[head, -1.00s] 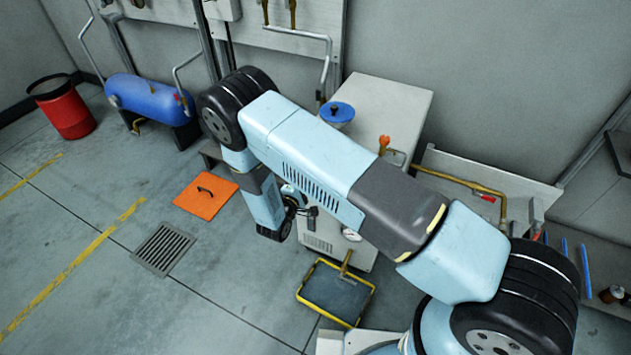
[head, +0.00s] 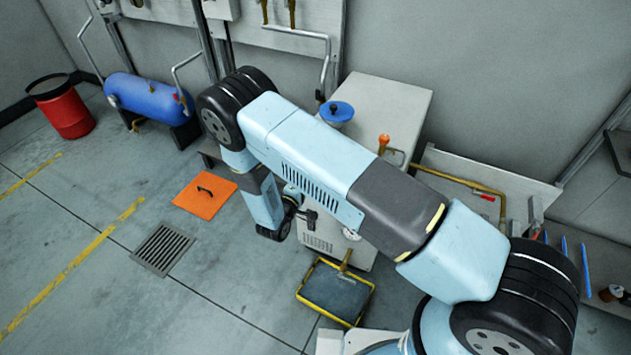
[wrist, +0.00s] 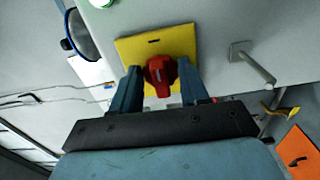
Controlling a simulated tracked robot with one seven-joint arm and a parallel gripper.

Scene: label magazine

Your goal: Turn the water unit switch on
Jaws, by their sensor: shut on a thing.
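The water unit is the white cabinet (head: 385,105) behind my arm in the head view. In the wrist view its switch is a red rotary knob (wrist: 160,76) on a yellow square plate (wrist: 150,47). My gripper (wrist: 165,85) has a finger on each side of the red knob and is shut on it. The knob's grip points down toward my palm and slightly tilted in the picture. In the head view my arm hides the switch and the fingertips.
A metal handle (wrist: 252,65) sticks out right of the yellow plate. A yellow-rimmed tray (head: 337,292) lies on the floor before the cabinet. An orange hatch (head: 206,191), a floor grate (head: 163,248) and a blue tank (head: 148,99) are further left.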

